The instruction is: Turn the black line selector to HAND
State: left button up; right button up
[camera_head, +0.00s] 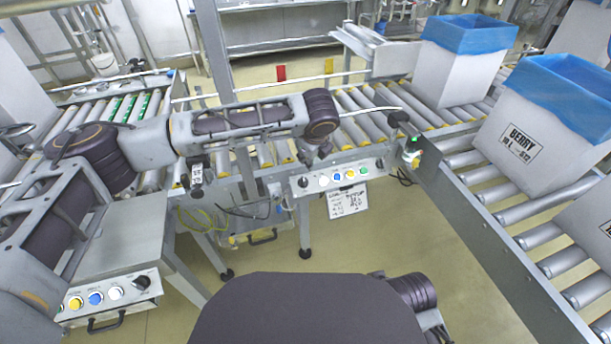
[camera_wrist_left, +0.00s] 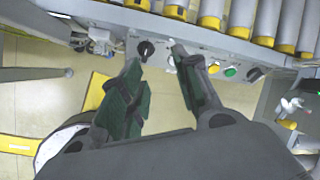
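A grey control panel (camera_head: 330,178) hangs under the roller conveyor in the middle of the head view. In the head view the left gripper (camera_head: 312,154) hangs just above the panel. My right gripper is out of view.
The panel has another black knob (camera_head: 380,163) at its right end and a paper label (camera_head: 348,201) below. A second button panel (camera_head: 105,298) with a black knob stands at lower left. White blue-lined boxes (camera_head: 530,140) stand on the right conveyor.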

pick_arm(q)
jog(key=shift+s+a+f+m+g+y, duration=0.15)
jog(key=shift+s+m, duration=0.1)
jog(key=shift+m, duration=0.7)
jog(key=shift+s+a+f+m+g+y, duration=0.1)
jog(key=shift+s+m, duration=0.2)
jog(key=shift+m, duration=0.7)
jog(key=shift+s+a+f+m+g+y, duration=0.15)
jog(key=shift+s+m, duration=0.1)
jog(key=shift+m, duration=0.7)
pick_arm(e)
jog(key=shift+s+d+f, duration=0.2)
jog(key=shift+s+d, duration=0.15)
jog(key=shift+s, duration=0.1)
pick_arm(q)
jog(key=shift+r, duration=0.1)
